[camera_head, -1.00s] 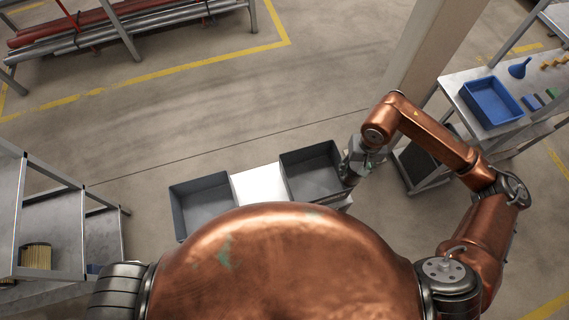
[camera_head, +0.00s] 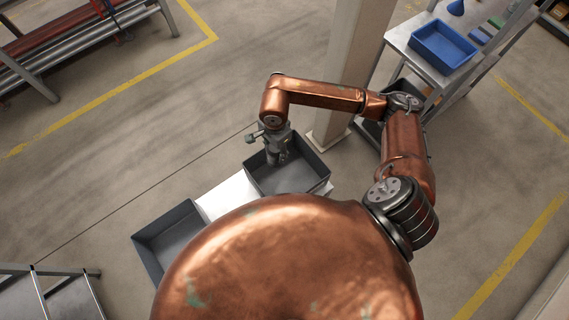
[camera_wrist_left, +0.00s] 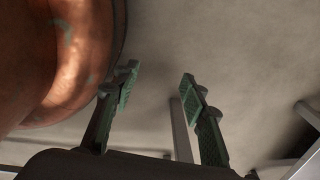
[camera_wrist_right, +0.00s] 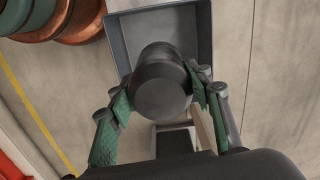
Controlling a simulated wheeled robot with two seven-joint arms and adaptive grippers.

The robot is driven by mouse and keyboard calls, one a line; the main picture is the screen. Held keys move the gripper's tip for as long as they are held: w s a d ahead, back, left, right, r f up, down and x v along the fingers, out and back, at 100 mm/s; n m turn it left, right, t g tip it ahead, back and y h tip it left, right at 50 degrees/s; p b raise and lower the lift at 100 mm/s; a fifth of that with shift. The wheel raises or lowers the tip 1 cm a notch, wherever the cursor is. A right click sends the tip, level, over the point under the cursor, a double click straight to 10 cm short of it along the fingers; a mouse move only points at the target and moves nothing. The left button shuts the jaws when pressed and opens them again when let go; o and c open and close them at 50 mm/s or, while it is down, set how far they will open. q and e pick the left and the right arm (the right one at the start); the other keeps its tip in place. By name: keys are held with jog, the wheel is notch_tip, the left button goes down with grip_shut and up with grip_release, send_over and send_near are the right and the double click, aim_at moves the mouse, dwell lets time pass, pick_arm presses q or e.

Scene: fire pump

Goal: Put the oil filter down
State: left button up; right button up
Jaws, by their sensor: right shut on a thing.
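The oil filter (camera_wrist_right: 162,85) is a dark round cylinder. In the right wrist view it sits between the two green-padded fingers of my right gripper (camera_wrist_right: 164,95), which is shut on it. In the head view my right gripper (camera_head: 277,157) points down over the right grey bin (camera_head: 313,178); the filter is hard to make out there. The bin also shows behind the filter in the right wrist view (camera_wrist_right: 203,30). I cannot tell whether the filter touches the bin floor. My left gripper (camera_wrist_left: 160,80) is open and empty in the left wrist view; the head view does not show it.
A second grey bin (camera_head: 145,252) stands to the left, with a bare light surface (camera_head: 225,195) between the bins. A pillar (camera_head: 350,70) rises behind my right arm. A metal table with a blue tray (camera_head: 443,47) is at the back right.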

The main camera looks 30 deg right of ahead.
pick_arm(q)
jog(key=s+f+g+b, duration=0.1)
jog(key=s+f+b, duration=0.3)
jog(key=f+b, duration=0.8)
pick_arm(e)
jog(key=shift+w+d+f+m+b, duration=0.15)
jog(key=shift+d+f+m+b, duration=0.35)
jog(key=shift+f+m, duration=4.1)
jog(key=shift+w+d+f+m+b, duration=0.15)
jog(key=shift+d+f+m+b, duration=0.35)
jog(key=shift+f+m, duration=4.1)
jog(key=shift+w+d+f+m+b, duration=0.2)
jog(key=shift+f+m+b, duration=0.9)
jog(key=shift+f, duration=6.55)
jog(key=shift+f+m+p, duration=0.2)
jog(key=shift+m+p, duration=0.15)
jog(key=shift+m, duration=0.05)
pick_arm(q)
jog(key=w+d+r, duration=0.1)
jog(key=w+r, duration=0.1)
jog(key=w, duration=0.7)
jog(key=shift+d+r+n, duration=0.2)
jog(key=shift+n, duration=0.1)
